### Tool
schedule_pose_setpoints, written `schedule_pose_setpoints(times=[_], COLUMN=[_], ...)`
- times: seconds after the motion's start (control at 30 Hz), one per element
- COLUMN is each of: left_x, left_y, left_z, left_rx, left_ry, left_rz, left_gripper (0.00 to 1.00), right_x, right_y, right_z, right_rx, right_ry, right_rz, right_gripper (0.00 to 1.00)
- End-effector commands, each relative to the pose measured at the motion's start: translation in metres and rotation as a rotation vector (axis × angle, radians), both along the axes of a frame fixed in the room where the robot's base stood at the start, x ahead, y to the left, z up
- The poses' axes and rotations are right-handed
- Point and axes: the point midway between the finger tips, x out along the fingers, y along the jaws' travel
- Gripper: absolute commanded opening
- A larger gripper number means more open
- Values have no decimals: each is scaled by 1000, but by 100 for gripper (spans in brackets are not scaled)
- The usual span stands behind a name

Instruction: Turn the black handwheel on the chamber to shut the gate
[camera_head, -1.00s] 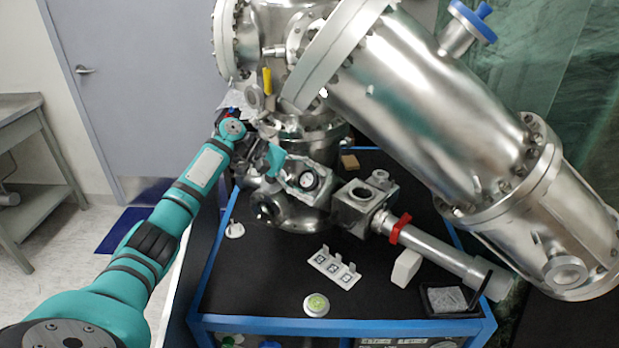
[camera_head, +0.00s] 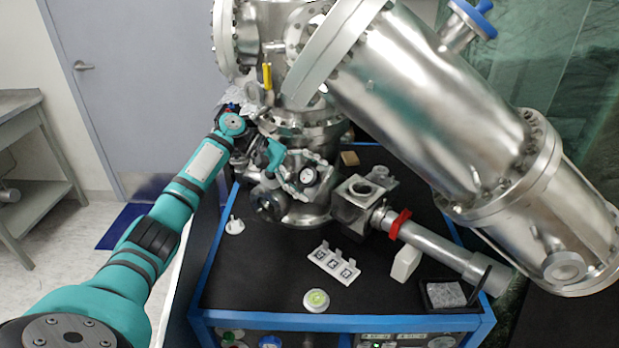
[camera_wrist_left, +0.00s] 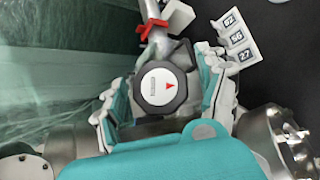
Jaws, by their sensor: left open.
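The black handwheel (camera_wrist_left: 158,88) has a round white face with a red arrow in the left wrist view. In the head view it shows small (camera_head: 308,176) on the lower front of the steel chamber (camera_head: 440,90), partly hidden by my gripper. My left gripper (camera_wrist_left: 163,95) is open, with one grey-and-teal finger on each side of the handwheel. I cannot tell whether the fingers touch its rim. The left gripper (camera_head: 293,172) also shows in the head view, close against the chamber. My right gripper is not in view.
A steel tube with a red clamp (camera_head: 399,224) runs right from the chamber. A white tag plate (camera_head: 334,264), a white-and-green round item (camera_head: 316,300), a white block (camera_head: 406,263) and a black tray (camera_head: 425,305) lie on the blue-edged cart (camera_head: 270,322).

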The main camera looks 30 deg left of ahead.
Motion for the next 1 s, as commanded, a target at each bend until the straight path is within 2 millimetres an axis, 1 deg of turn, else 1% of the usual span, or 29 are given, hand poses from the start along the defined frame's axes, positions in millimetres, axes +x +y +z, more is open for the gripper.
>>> schedule_pose_setpoints(times=[0.17, 0.4, 0.5, 0.6, 0.73, 1.0], left_x=[-7, -26, -33, -37, -41, -42], left_y=[19, 60, 74, 84, 91, 93], left_z=[13, 39, 49, 55, 60, 61], left_rx=[1, 1, -1, 0, 0, 0], left_ry=[-2, -2, -2, -1, -1, -1], left_rz=[4, 5, 3, 3, 1, -1], left_gripper=[74, 74, 74, 74, 74, 74], right_x=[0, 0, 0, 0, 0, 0], right_y=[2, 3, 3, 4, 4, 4], right_z=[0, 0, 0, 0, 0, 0], right_rx=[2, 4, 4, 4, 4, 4], right_ry=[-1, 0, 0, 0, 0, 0], right_rz=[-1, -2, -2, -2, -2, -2], right_gripper=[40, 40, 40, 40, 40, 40])
